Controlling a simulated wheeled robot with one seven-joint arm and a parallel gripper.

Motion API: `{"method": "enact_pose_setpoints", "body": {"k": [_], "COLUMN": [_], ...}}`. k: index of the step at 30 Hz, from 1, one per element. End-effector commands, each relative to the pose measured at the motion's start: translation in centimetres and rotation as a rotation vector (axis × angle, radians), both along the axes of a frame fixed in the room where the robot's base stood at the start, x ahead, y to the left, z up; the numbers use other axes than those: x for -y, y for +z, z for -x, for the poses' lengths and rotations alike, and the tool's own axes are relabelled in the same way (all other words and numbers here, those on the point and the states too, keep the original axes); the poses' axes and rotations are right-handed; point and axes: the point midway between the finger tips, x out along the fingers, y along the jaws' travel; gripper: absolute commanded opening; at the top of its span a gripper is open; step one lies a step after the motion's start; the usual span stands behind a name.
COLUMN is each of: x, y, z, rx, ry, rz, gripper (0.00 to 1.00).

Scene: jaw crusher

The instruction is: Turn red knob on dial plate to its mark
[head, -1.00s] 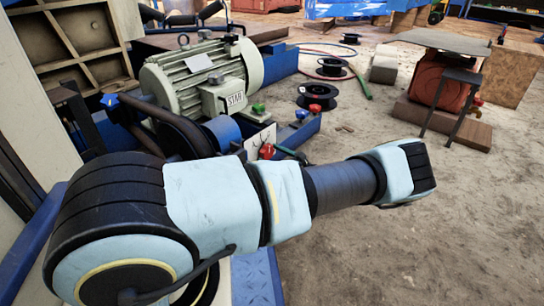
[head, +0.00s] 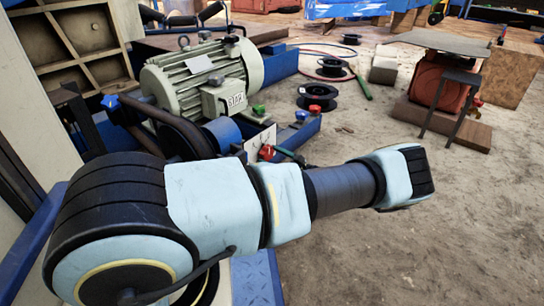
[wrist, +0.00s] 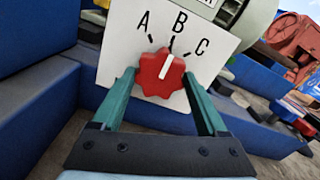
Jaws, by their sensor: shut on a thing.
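In the wrist view a white dial plate (wrist: 118,52) carries black letters A, B and C, each with a short tick. A red scalloped knob (wrist: 150,74) sits on it, with a white pointer line aimed up and slightly right, about at the B tick. My gripper (wrist: 160,80) has its two green fingers on either side of the knob, closed on it. In the head view the knob (head: 266,152) and the plate (head: 262,138) show small behind my arm.
A grey-green motor (head: 196,80) stands behind the plate on a blue frame (head: 300,132). A green knob (head: 258,110) and a blue knob (head: 301,115) are close by. Black spools (head: 317,97) lie on the floor beyond. The dirt floor at right is open.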

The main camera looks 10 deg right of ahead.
Motion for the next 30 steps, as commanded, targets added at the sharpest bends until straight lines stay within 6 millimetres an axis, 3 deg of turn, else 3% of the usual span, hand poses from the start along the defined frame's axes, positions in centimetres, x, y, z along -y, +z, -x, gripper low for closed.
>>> {"method": "enact_pose_setpoints", "body": {"k": [30], "x": [0.1], "y": [0.0], "z": [0.02], "rx": [0.611], "ry": [-0.002], "rz": [0.688], "gripper": [0.2]}}
